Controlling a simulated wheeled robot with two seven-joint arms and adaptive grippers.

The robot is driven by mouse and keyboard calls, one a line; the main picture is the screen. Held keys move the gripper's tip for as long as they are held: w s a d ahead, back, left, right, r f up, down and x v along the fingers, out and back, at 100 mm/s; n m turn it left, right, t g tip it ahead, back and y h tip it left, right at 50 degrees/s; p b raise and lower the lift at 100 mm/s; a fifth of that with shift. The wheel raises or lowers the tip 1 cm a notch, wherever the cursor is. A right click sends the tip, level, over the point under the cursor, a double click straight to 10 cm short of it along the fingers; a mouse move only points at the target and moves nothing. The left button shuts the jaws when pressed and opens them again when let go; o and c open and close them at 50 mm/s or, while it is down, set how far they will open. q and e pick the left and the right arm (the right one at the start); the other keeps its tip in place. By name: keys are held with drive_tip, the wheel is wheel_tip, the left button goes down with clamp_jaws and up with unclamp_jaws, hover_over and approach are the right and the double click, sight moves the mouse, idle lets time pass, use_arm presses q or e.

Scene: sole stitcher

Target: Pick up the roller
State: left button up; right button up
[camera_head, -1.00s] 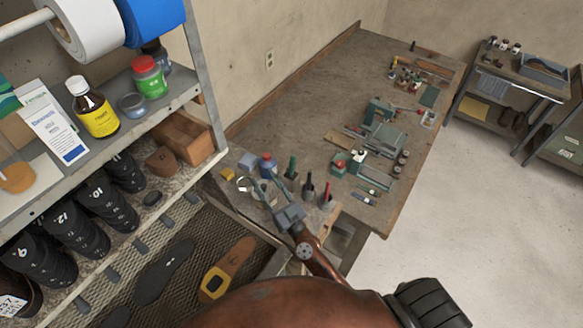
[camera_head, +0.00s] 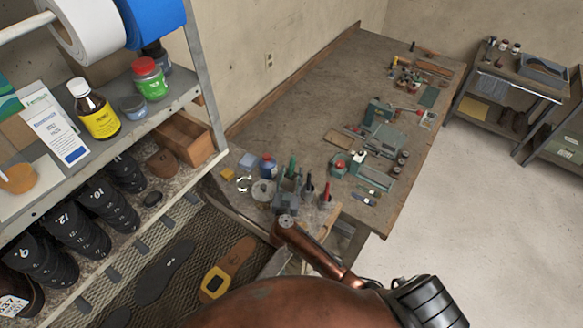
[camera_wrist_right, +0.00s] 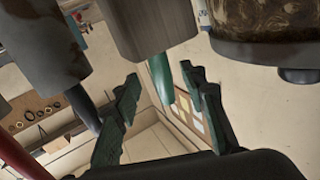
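My right gripper (camera_head: 287,187) is at the near end of the workbench, among upright tools. In the right wrist view the gripper (camera_wrist_right: 160,95) has its two dark fingers apart. A green handle (camera_wrist_right: 161,78) shows between them in that picture; I cannot tell how deep it lies, and no grip on it shows. In the head view the green-handled tool (camera_head: 291,168) stands just beyond my gripper. A red-handled tool (camera_head: 326,194) and a dark-handled tool (camera_head: 308,190) stand to its right. I cannot tell which item is the roller. My left gripper is not in view.
A blue-bodied bottle (camera_head: 267,166) and a grey round disc (camera_head: 262,190) are left of the gripper. The workbench (camera_head: 300,115) is bare along its back left. A shelf rack (camera_head: 170,98) stands close on the left. Machine parts (camera_head: 383,138) lie farther right.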

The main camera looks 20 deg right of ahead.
sight(291, 169)
drive_tip(key=x, duration=0.3)
drive_tip(key=shift+w, duration=0.3)
clamp_jaws()
